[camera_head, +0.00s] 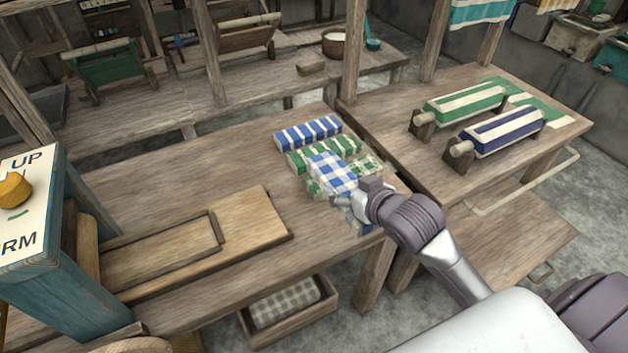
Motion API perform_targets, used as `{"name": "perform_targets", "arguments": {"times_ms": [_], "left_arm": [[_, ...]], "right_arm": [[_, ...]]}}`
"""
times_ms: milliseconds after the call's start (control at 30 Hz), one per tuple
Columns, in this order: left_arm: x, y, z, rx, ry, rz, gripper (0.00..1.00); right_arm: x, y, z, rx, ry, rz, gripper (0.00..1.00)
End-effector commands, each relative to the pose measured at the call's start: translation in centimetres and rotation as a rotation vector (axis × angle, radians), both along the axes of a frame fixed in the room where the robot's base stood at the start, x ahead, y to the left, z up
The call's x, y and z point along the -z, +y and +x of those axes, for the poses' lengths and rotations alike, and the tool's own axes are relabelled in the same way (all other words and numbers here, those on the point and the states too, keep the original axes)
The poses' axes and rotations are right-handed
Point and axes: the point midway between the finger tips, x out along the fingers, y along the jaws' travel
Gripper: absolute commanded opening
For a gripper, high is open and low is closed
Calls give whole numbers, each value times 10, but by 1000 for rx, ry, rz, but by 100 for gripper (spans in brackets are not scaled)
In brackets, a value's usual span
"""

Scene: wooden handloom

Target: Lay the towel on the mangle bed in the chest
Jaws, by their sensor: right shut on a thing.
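My right gripper (366,194) is shut on a blue-and-white checked towel (331,170) near the right end of the wooden table. The towel is folded and sits over or just above other folded cloths; I cannot tell whether it touches them. The flat wooden bed (250,222), with a raised framed panel, lies at the left of the same table and appears to be the mangle bed. Nothing lies on its bare part. My left gripper is not in view.
Folded blue-striped (308,132) and green-striped (312,152) cloths lie behind the towel. A teal box (55,290) with a yellow knob (14,189) stands at left. An open wooden box (262,336) below holds a grey checked cloth. Striped rolls (500,132) rest on the right table.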

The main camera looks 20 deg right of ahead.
Motion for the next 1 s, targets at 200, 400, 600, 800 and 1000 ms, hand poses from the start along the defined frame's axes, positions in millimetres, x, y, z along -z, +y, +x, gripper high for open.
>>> {"name": "perform_targets", "arguments": {"times_ms": [200, 400, 600, 800, 1000], "left_arm": [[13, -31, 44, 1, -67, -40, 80], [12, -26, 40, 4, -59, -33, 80], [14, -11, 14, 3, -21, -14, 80], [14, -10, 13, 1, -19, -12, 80], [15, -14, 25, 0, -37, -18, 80]], "right_arm": [[22, -26, 9, -4, -1, 15, 39], [42, 5, 26, -5, -2, 25, 39], [69, 45, 47, -4, -2, 22, 39], [86, 70, 60, -5, -3, 19, 39], [104, 74, 62, -4, 1, 15, 39]]}}
